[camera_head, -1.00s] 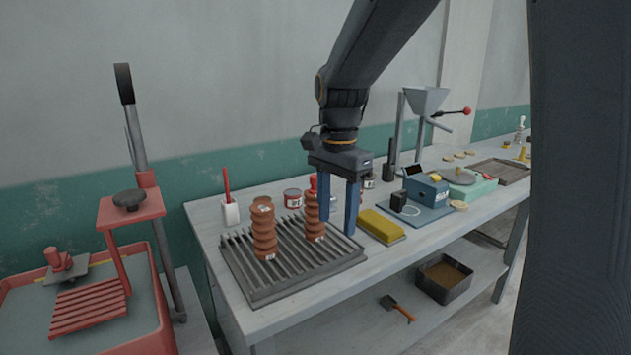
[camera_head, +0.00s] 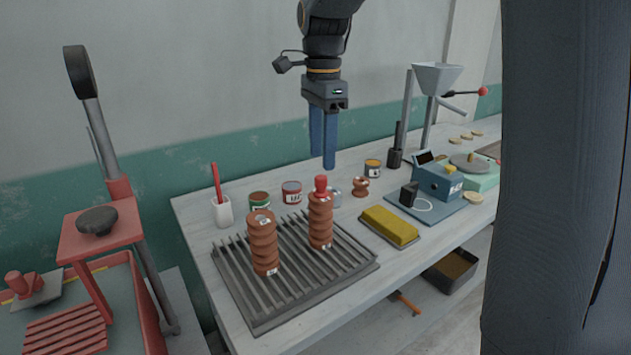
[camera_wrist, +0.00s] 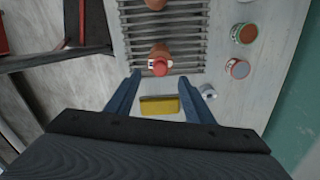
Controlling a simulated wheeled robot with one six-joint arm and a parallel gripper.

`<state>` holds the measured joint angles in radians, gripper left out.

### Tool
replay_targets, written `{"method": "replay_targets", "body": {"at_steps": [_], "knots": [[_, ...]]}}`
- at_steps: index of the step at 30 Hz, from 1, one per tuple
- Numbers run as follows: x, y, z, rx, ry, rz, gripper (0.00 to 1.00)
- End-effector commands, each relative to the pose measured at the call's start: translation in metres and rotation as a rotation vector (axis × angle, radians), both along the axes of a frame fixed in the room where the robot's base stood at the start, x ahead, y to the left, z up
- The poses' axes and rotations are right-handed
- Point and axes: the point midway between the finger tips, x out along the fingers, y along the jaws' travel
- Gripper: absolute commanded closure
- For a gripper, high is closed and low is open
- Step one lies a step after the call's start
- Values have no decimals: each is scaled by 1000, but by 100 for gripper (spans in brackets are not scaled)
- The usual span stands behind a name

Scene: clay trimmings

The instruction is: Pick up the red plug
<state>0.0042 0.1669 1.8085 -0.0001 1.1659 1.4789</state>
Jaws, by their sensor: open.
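The red plug (camera_head: 321,185) sits upright in the top of the right-hand brown ribbed clay piece (camera_head: 320,222), which stands on a dark slatted rack (camera_head: 335,282). In the wrist view the plug (camera_wrist: 160,67) shows from above, just beyond the fingertips and roughly midway between them. My gripper (camera_head: 324,162) points down, open and empty, above and behind the plug in the head view. Its two blue fingers show in the wrist view (camera_wrist: 161,80), spread apart. The gripper does not touch the plug.
A second ribbed clay piece (camera_head: 263,243) stands on the rack to the left. Small cans (camera_head: 292,192) and a white holder (camera_head: 222,212) stand behind the rack. A yellow block (camera_head: 390,225) lies right of it. A blue box (camera_head: 437,182) stands further right.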

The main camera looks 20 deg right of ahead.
Motion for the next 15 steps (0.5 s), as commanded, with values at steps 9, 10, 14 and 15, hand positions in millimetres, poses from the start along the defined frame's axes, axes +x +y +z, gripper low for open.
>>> {"method": "replay_targets", "body": {"at_steps": [9, 10, 14, 15], "knots": [[-1, -1, -28, 0, 2, -1, 52], [-1, -1, -31, 0, 3, -1, 52], [-3, 1, -48, 0, 5, -1, 52], [-3, 2, -54, 0, 5, 0, 52]]}}
